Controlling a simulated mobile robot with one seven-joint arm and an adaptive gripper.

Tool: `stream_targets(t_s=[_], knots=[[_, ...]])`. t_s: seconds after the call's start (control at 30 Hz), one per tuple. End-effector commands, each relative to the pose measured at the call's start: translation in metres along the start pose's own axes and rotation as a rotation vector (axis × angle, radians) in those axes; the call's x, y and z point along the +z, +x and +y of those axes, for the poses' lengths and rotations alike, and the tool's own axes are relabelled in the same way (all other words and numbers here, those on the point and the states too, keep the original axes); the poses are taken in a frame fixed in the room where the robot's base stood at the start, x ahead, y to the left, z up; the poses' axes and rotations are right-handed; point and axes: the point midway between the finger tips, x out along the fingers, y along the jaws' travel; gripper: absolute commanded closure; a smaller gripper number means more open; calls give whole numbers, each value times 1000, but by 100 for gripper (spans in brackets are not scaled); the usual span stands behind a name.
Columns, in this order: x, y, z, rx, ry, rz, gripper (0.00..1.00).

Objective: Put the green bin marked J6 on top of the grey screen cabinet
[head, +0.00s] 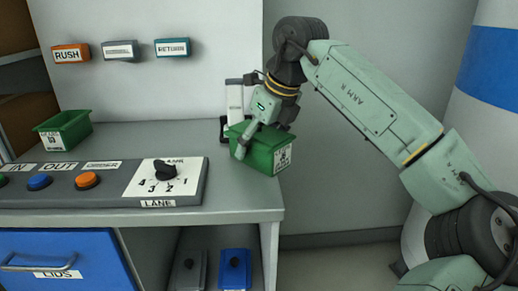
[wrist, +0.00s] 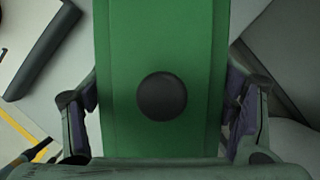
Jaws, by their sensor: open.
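A small green bin (head: 262,152) stands at the right end of the grey worktop. Its white label (head: 282,157) is too small to read surely. My gripper (head: 258,132) is right at this bin, reaching down over it. In the wrist view the green bin (wrist: 160,45) fills the middle, with a dark round disc on it, and the open fingers of my gripper (wrist: 160,112) stand on either side. Whether the pads touch it I cannot tell. A second green bin (head: 66,132) with a white label stands at the worktop's back left. I cannot make out the grey screen cabinet.
A control panel (head: 115,193) with coloured buttons and a dark lane knob (head: 166,170) lies along the worktop's front. A white device (head: 235,100) stands behind my gripper. A blue drawer (head: 60,262) is below. A white column with a blue band (head: 492,66) is at right.

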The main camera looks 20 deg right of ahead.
Motion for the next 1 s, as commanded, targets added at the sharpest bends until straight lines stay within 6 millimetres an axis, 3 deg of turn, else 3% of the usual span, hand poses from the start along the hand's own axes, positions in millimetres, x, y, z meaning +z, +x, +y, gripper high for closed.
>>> stream_targets(t_s=[0.27, 1.0], knots=[[0, 3, 0, -1, 0, -1, 23], [-1, 2, 0, 0, -1, -1, 72]])
